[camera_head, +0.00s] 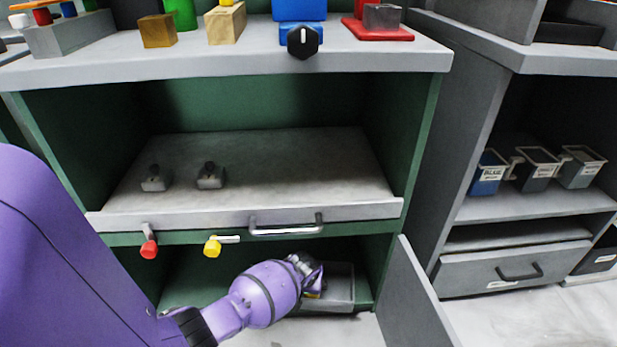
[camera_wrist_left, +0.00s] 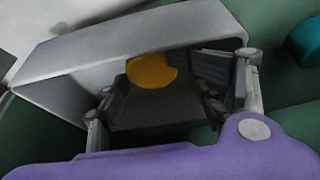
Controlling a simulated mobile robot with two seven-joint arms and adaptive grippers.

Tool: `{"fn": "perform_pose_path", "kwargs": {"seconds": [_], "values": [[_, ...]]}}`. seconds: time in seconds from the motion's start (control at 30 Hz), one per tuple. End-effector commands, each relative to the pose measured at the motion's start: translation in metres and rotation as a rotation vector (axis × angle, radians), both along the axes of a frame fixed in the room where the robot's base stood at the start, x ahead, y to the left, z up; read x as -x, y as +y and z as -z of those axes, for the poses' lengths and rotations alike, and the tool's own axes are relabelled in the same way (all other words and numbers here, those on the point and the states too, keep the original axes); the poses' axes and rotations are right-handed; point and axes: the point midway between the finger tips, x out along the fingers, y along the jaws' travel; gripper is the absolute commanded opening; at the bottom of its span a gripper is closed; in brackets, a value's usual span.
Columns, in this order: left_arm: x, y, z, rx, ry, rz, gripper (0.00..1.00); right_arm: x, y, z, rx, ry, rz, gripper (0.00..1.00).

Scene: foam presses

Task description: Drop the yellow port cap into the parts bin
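The grey parts bin (camera_head: 343,286) stands on the lower shelf under the bench, and its light wall (camera_wrist_left: 195,25) fills the upper part of the left wrist view. My left gripper (camera_head: 314,281) is at the bin's left side, with its fingers (camera_wrist_left: 160,85) reaching into the opening. The fingers are spread. A round yellow cap (camera_wrist_left: 150,71) shows between the fingertips against the dark inside of the bin, close to one fingertip. A gap shows on its other side. In the head view only a bit of yellow (camera_head: 312,295) shows by the fingers. My right gripper is not in view.
A red knob (camera_head: 149,249) and a yellow knob (camera_head: 212,247) hang under the drawer edge, beside a drawer handle (camera_head: 286,228). An open grey door (camera_head: 412,300) stands right of the bin. Small labelled bins (camera_head: 536,168) sit on the right shelf.

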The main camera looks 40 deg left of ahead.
Motion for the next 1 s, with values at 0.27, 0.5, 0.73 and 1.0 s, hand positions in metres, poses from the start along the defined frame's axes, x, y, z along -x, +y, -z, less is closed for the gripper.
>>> {"fn": "perform_pose_path", "kwargs": {"seconds": [0.27, 0.5, 0.73, 1.0], "values": [[0.005, -0.005, -0.04, -0.001, -0.007, 0.0, 0.61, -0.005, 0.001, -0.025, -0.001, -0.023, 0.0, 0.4], [0.016, -0.014, -0.076, 0.0, -0.006, 0.001, 0.61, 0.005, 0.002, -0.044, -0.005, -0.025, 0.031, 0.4], [0.021, -0.016, -0.084, -0.002, -0.005, 0.001, 0.61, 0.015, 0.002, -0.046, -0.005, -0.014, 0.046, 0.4], [0.021, -0.017, -0.083, -0.002, -0.004, 0.0, 0.61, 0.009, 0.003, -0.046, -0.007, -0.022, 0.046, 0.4]]}}
